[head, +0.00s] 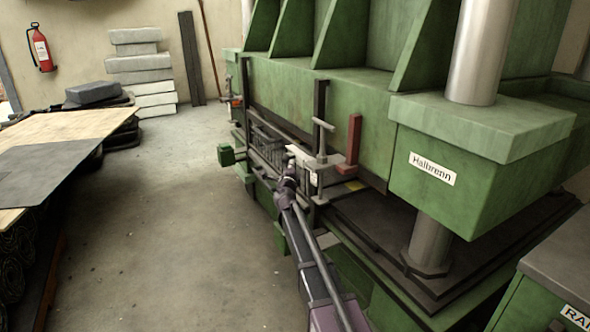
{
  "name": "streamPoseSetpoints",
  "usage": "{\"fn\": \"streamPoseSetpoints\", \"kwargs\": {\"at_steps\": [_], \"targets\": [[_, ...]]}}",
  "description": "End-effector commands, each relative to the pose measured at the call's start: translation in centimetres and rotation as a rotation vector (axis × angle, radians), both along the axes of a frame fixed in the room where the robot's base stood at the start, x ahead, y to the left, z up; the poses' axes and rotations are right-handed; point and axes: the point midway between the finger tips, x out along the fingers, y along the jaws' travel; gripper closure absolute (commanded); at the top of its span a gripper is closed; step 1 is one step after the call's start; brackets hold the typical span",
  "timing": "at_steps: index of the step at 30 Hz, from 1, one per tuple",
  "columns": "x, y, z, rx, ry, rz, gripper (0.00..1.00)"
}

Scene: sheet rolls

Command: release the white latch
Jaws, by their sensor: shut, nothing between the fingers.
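A pale, whitish bar that looks like the white latch (304,151) sits on the front of the green press, beside an upright grey post with a T-shaped top (322,137). My gripper (289,157) is shut and empty, at the left end of this bar. Whether it touches the bar or is only in front of it, I cannot tell. My gripper and arm hide part of the press front below the bar.
A red upright lever (354,138) stands just right of the post. A dark mesh guard (264,147) runs left of my gripper. The green press (350,92) fills the right side. A table (60,150) stands at left, with clear floor (170,225) between.

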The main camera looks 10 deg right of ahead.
Motion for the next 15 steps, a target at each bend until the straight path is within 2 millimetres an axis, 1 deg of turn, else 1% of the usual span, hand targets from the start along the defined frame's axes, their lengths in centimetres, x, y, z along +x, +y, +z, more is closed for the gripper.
{"fn": "streamPoseSetpoints", "kwargs": {"at_steps": [3,13,15], "targets": [[0.29,0.19,0.07,0.0,0.0,0.0,1.0],[0.31,0.24,0.05,0.0,0.0,0.0,1.0],[0.62,0.34,0.06,0.0,0.0,0.0,1.0]]}}
